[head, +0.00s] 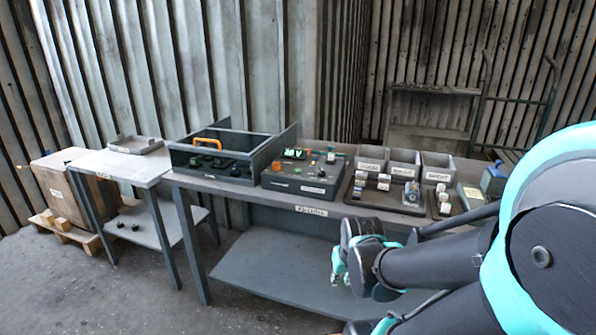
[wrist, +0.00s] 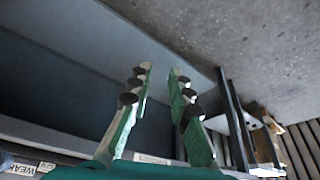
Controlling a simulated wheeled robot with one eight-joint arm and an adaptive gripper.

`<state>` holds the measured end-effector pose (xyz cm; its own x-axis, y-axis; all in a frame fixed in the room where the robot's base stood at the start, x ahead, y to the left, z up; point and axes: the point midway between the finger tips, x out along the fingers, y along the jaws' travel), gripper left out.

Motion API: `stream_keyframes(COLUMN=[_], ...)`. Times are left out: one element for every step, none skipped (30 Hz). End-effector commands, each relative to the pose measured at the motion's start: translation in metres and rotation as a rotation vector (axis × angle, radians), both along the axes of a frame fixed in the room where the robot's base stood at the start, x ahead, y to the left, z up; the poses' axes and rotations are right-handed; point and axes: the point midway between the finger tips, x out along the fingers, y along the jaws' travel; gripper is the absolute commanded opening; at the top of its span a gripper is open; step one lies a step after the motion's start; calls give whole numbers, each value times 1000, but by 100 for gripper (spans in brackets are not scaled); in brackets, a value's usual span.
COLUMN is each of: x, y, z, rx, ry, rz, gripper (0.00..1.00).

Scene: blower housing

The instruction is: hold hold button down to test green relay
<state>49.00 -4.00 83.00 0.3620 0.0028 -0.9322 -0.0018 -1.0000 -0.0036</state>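Three grey labelled bins (head: 404,163) stand behind the board. A clear-sided case (head: 222,155) with an orange handle is left of the test unit. The bench's lower shelf (head: 290,268) is bare where visible.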

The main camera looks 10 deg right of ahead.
Motion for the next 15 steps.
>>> stream_keyframes(x=[0,0,0,0,0,0,0,0,0,0,0,0,0,0,0], y=[0,0,0,0,0,0,0,0,0,0,0,0,0,0,0], z=[0,0,0,0,0,0,0,0,0,0,0,0,0,0,0], rx=[0,0,0,0,0,0,0,0,0,0,0,0,0,0,0], ry=[0,0,0,0,0,0,0,0,0,0,0,0,0,0,0], rz=[0,0,0,0,0,0,0,0,0,0,0,0,0,0,0], gripper=[10,6,1,0,0,0,0,0,0,0,0,0,0,0,0])
